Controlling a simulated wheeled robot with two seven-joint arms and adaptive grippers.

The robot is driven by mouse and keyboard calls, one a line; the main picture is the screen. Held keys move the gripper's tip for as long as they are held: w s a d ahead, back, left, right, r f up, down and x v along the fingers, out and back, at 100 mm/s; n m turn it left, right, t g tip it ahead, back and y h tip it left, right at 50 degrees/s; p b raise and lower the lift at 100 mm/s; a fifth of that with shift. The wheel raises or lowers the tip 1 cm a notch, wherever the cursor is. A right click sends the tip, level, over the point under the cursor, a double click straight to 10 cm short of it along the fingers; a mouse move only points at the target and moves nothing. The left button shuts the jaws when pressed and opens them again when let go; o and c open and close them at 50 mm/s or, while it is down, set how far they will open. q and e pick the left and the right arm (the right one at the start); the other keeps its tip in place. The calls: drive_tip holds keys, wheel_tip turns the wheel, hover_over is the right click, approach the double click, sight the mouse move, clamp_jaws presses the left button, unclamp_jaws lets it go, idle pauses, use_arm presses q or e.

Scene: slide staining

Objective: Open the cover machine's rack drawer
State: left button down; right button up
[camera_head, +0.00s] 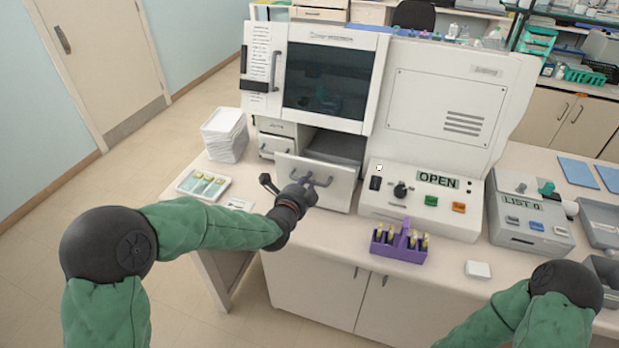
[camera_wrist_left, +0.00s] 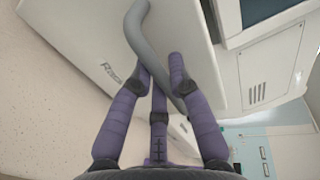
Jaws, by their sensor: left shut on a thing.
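The cover machine (camera_head: 455,100) is a large white unit on the bench with a dark window at its upper left. Its rack drawer (camera_head: 318,183), below the window, stands pulled out, and its open inside shows behind the front panel. My left gripper (camera_head: 307,184) is at the drawer front, shut on the grey drawer handle (camera_head: 322,181). In the left wrist view the purple fingers (camera_wrist_left: 162,72) close around the curved grey handle (camera_wrist_left: 138,28), beside partly visible lettering on the drawer front (camera_wrist_left: 80,38). My right gripper is out of view; only part of that arm shows at lower right.
A purple rack (camera_head: 399,246) with vials stands on the bench in front of the control panel (camera_head: 420,200). A white slide tray (camera_head: 203,186) and a white stack (camera_head: 224,135) lie left of the drawer. A grey device (camera_head: 530,218) stands at right.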

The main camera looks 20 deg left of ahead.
use_arm(q)
drive_tip(key=c, duration=1.2)
unclamp_jaws()
drive_tip(key=v, duration=1.2)
drive_tip(key=shift+s+f, duration=0.1)
